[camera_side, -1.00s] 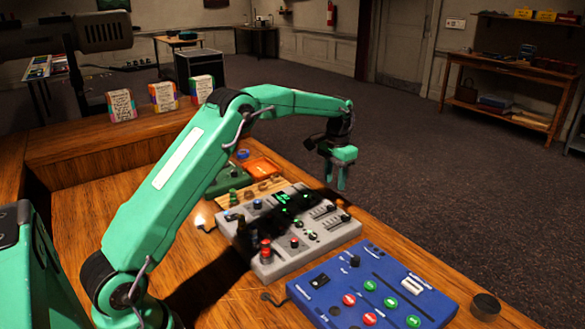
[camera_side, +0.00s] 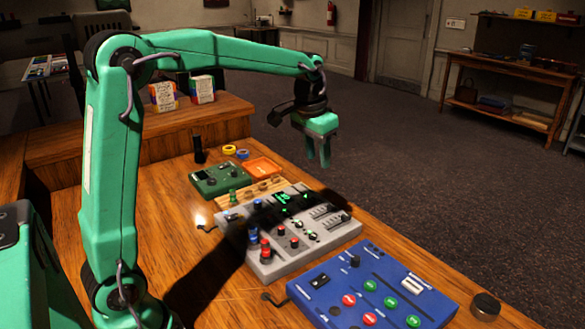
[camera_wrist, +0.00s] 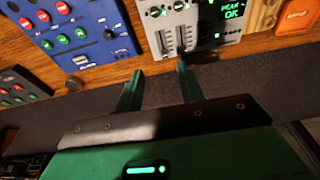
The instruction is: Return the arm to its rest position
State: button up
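My gripper (camera_side: 318,161) hangs in the air with its fingers pointing down, above and beyond the far edge of the desk in the side view. In the wrist view, its two green fingers (camera_wrist: 160,70) stand apart with nothing between them. My arm is raised, with its lower link nearly upright and its forearm reaching right, almost level. The grey mixing console (camera_side: 290,262) lies below and nearer the camera than the gripper, clear of it. The console's faders also show in the wrist view (camera_wrist: 172,38).
A blue button panel (camera_side: 375,290) sits at the desk's front right, beside a dark round knob (camera_side: 486,304). A green box (camera_side: 217,180) and an orange tray (camera_side: 262,168) lie behind the console. Small cartons (camera_side: 202,89) stand on the back shelf. The air around the gripper is clear.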

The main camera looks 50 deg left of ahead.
jog(key=s+d+t, duration=0.1)
jog(key=s+d, duration=0.1)
jog(key=s, duration=1)
jog(key=s+d+f+t, duration=0.1)
jog(key=s+d+t, duration=0.1)
jog(key=s, duration=1)
jog(key=shift+d+f, duration=0.3)
jog(key=shift+d, duration=0.5)
